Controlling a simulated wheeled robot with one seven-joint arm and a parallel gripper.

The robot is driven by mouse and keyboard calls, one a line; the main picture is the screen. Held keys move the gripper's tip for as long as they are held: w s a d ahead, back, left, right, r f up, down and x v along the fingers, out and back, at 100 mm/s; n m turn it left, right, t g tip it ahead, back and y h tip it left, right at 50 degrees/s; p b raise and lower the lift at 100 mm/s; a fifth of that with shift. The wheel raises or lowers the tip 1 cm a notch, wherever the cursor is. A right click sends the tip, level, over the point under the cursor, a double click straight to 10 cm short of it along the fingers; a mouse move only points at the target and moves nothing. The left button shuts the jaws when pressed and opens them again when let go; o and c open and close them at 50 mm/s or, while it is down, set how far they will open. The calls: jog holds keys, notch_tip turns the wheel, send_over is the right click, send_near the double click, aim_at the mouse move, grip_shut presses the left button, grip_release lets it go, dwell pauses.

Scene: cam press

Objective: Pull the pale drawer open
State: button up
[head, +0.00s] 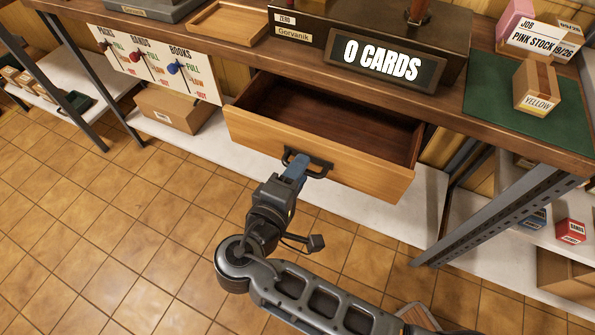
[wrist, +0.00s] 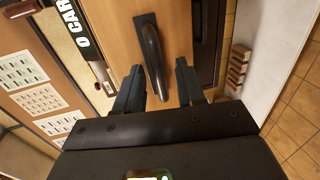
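The pale wooden drawer (head: 320,152) stands well out from under the bench in the head view, and its dark inside shows empty. A dark bar handle (head: 318,168) is on its front. My gripper (head: 298,166) is at the handle. In the wrist view the handle (wrist: 152,58) lies between the two fingers of my gripper (wrist: 160,72), with a gap visible on each side, so the fingers are apart and not closed on it. The drawer front (wrist: 118,18) also shows there.
Above the drawer is the bench top with a dark machine bearing a "0 CARDS" display (head: 385,62). A lever panel (head: 155,62) hangs at left. A cardboard box (head: 172,108) sits on the low white shelf. A slanted metal leg (head: 500,215) stands at right. The tiled floor at left is clear.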

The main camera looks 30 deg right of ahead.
jog(key=shift+a, duration=0.1)
jog(key=v, duration=0.7)
jog(key=shift+s+a, duration=0.25)
jog(key=shift+r, duration=0.1)
jog(key=s+d+f+n+y, duration=0.1)
jog(key=s+d+f+y, duration=0.2)
jog(key=s+f+y, duration=0.3)
jog(key=s+d+f+y, duration=0.4)
jog(key=s+f, duration=0.2)
jog(key=s, duration=0.2)
jog(key=s+d+r+m+t+y, duration=0.1)
jog(key=s+d+r+m+t, duration=0.1)
jog(key=s+r, duration=0.4)
jog(key=s+d+r+m+t+y, duration=0.1)
jog(key=s+r+m, duration=0.5)
jog(key=r, duration=0.9)
jog(key=d+t, duration=0.1)
jog(key=t, duration=0.1)
jog(key=shift+r+t+y, duration=0.3)
jog(key=shift+r+t, duration=0.1)
